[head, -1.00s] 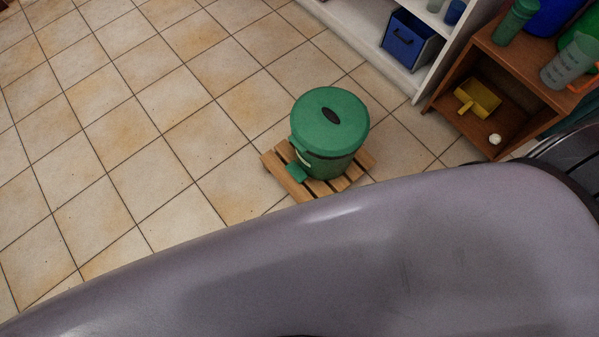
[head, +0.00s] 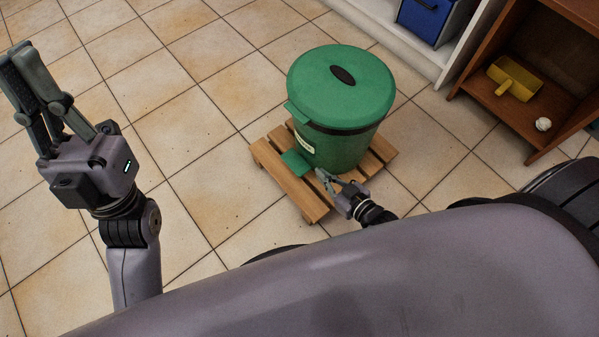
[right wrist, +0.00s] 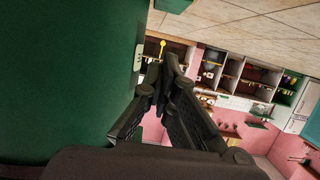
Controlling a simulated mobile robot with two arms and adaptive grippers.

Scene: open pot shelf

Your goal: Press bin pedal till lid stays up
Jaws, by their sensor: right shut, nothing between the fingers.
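The green pedal bin (head: 342,95) stands upright on a slatted wooden pallet (head: 297,192). Its round lid (head: 325,72), with a dark oval handle, is down. The green pedal (head: 297,163) sticks out at the bin's front-left foot. My right gripper (head: 322,176) is shut and empty, low by the bin's base, just right of the pedal; I cannot tell whether it touches anything. In the right wrist view its fingers (right wrist: 168,65) meet beside the green bin wall (right wrist: 65,80). My left gripper (head: 22,62) is raised at the far left, away from the bin, its fingers close together with nothing seen between them.
A brown shelf unit (head: 480,95) at the right holds a yellow scoop-like item (head: 514,78) and a small white object (head: 543,124). A white shelf with a blue box (head: 425,18) stands behind the bin. The tiled floor left of the pallet is clear.

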